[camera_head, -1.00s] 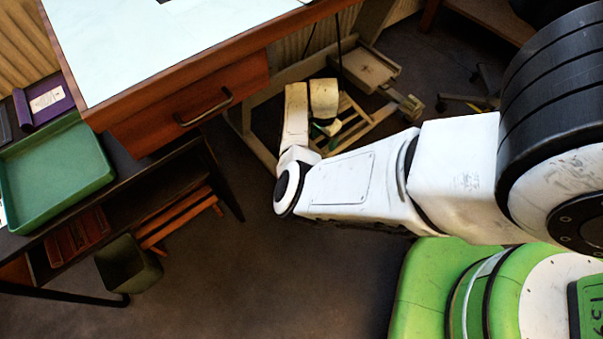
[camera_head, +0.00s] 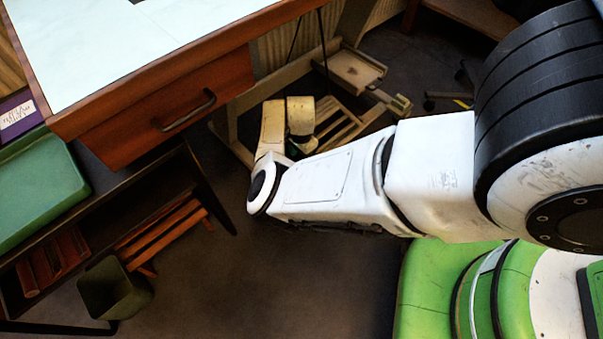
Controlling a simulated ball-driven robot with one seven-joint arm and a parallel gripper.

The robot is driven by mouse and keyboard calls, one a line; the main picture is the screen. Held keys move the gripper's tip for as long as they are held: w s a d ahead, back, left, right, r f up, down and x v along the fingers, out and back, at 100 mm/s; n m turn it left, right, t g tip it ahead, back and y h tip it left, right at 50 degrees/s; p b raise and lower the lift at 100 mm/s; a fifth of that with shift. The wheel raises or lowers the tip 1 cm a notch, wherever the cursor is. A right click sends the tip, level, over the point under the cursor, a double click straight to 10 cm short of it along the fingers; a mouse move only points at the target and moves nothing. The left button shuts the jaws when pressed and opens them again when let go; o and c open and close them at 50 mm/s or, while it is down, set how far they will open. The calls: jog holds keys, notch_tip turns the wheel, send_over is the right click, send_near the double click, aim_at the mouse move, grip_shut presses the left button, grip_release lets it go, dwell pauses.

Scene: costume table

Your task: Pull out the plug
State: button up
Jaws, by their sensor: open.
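I see no plug in this view. Two thin dark cords show below the table, one (camera_head: 323,45) hanging near the table's right corner and a fainter one (camera_head: 296,38) to its left. Their lower ends cannot be made out. My white arm reaches left and bends back under the table's right side. Its far links are beside the pale wooden frame. The jaws of my gripper cannot be made out behind these links, and a small dark green patch there is too small to identify.
A wooden table (camera_head: 175,20) with a pale top and a drawer (camera_head: 165,115) is above. A dark shelf unit (camera_head: 110,200) with a green tray (camera_head: 35,195) stands left, with a bin (camera_head: 113,288) below. The pale wooden frame (camera_head: 355,68) stands behind my arm. The floor (camera_head: 240,285) in front is clear.

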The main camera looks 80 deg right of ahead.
notch_tip(320, 180, down, 7)
jog(key=b, duration=0.5)
jog(key=shift+f, duration=0.15)
jog(key=shift+s+a+f+p, duration=0.2)
jog(key=shift+s+a+p, duration=0.15)
jog(key=shift+s, duration=0.2)
dwell(1.1)
jog(key=shift+w+d, duration=0.1)
jog(key=shift+w, duration=0.1)
grip_shut()
jog(key=shift+r, duration=0.1)
jog(key=shift+w+r, duration=0.1)
jog(key=shift+r, duration=0.05)
jog(key=shift+r+p, duration=2.95)
jog(key=shift+p, duration=0.3)
